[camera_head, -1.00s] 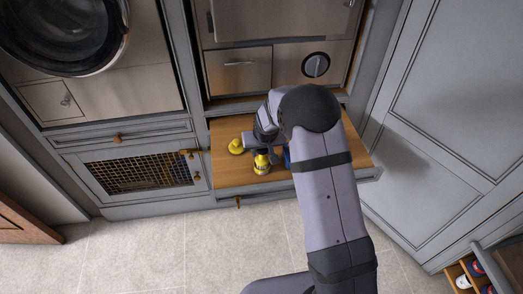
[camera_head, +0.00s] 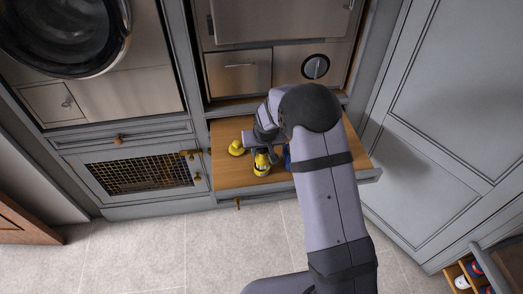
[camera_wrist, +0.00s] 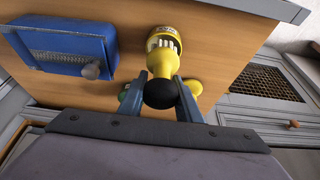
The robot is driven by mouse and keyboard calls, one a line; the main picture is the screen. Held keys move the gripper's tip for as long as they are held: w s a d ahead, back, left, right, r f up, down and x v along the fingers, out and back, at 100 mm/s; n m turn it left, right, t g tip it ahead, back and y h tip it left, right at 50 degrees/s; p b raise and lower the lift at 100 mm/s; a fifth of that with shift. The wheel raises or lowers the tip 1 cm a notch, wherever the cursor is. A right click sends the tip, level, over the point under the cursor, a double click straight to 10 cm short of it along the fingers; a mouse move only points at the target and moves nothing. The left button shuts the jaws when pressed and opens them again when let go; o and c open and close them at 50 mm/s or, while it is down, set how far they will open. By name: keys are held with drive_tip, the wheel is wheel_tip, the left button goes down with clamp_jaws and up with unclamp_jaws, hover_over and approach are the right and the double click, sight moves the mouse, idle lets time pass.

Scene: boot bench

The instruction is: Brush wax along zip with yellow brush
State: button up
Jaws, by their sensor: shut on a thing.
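In the wrist view my gripper (camera_wrist: 162,92) is shut on a round black knob at the near end of a yellow brush (camera_wrist: 162,62). In the head view my arm mostly hides the blue block (camera_head: 287,158).
The wooden board (camera_head: 225,175) is a pulled-out shelf below steel drawers (camera_head: 240,72). Another yellow thing (camera_head: 236,147) stands left of my gripper. A small green thing (camera_wrist: 124,94) is partly hidden beside my left finger. The board's right part is bare.

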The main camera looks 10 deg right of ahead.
drive_tip(key=shift+r+p, duration=1.8)
drive_tip(key=shift+r, duration=1.1)
drive_tip(key=shift+w+d, duration=0.1)
